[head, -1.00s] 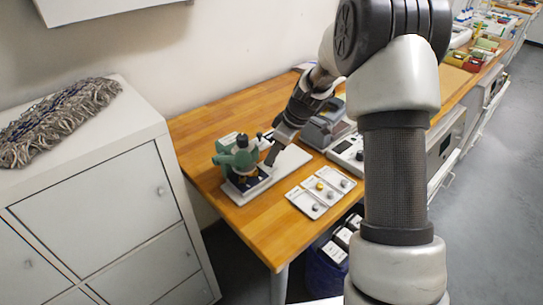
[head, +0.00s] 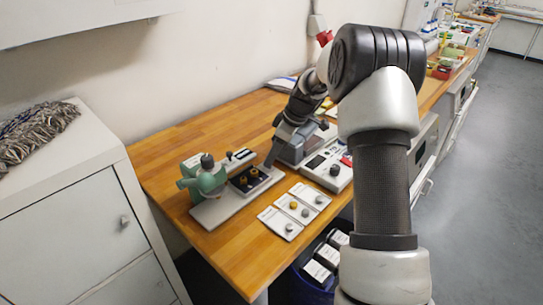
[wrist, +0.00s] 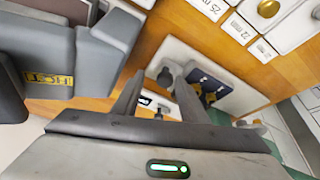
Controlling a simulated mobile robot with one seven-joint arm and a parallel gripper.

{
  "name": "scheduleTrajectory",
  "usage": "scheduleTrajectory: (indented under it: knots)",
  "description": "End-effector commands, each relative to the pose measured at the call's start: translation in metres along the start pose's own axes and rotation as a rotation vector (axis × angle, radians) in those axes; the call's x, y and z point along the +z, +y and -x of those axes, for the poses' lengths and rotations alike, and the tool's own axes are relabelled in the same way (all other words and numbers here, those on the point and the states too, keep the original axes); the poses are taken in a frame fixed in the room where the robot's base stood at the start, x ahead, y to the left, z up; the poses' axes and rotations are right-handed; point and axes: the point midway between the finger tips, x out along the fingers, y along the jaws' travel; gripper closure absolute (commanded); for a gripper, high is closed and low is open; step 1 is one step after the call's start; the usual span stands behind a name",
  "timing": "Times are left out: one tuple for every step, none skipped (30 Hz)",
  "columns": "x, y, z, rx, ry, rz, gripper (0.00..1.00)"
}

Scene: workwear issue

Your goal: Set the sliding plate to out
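The green press (head: 207,180) stands on a pale base (head: 215,210) on the wooden table. The dark sliding plate (head: 248,178) with two gold dies lies on that base, to the right of the press head and clear of it. The plate also shows in the wrist view (wrist: 208,88). My gripper (head: 269,163) is low at the plate's right end. In the wrist view my gripper (wrist: 160,90) has its fingers apart. A grey knob (wrist: 166,74) shows in the gap between them; whether a finger touches it I cannot tell.
Several small trays with knobs (head: 294,208) lie in front of the base. A white cabinet (head: 75,220) is at the left. The table's left end is clear.

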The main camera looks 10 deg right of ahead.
Motion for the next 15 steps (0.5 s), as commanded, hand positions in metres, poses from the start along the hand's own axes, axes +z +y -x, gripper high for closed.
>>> scheduleTrajectory:
  knots:
    - [0.000,-0.001,-0.001,-0.002,0.000,0.000,0.61]
    - [0.000,-0.001,-0.001,-0.003,0.000,0.000,0.61]
    - [-0.001,-0.002,-0.001,-0.004,0.000,0.001,0.61]
    - [-0.001,-0.002,-0.001,-0.005,0.000,0.001,0.61]
    - [-0.001,-0.002,-0.001,-0.006,0.000,0.001,0.61]
    - [-0.001,-0.003,-0.001,-0.006,0.000,0.001,0.61]
    - [-0.001,-0.003,-0.001,-0.007,0.000,0.001,0.61]
    - [-0.001,-0.003,-0.001,-0.007,0.000,0.001,0.61]
    - [-0.001,-0.003,0.001,-0.007,0.001,0.001,0.61]
    - [-0.001,-0.003,0.003,-0.007,0.001,0.001,0.61]
    - [-0.001,-0.002,0.005,-0.006,0.001,0.001,0.61]
    - [-0.002,-0.002,0.010,-0.005,0.001,0.001,0.61]
    - [-0.002,-0.002,0.015,-0.004,0.002,0.001,0.61]
    - [-0.002,-0.002,0.019,-0.005,0.001,0.001,0.61]
    - [-0.002,-0.002,0.027,-0.004,0.001,0.002,0.61]
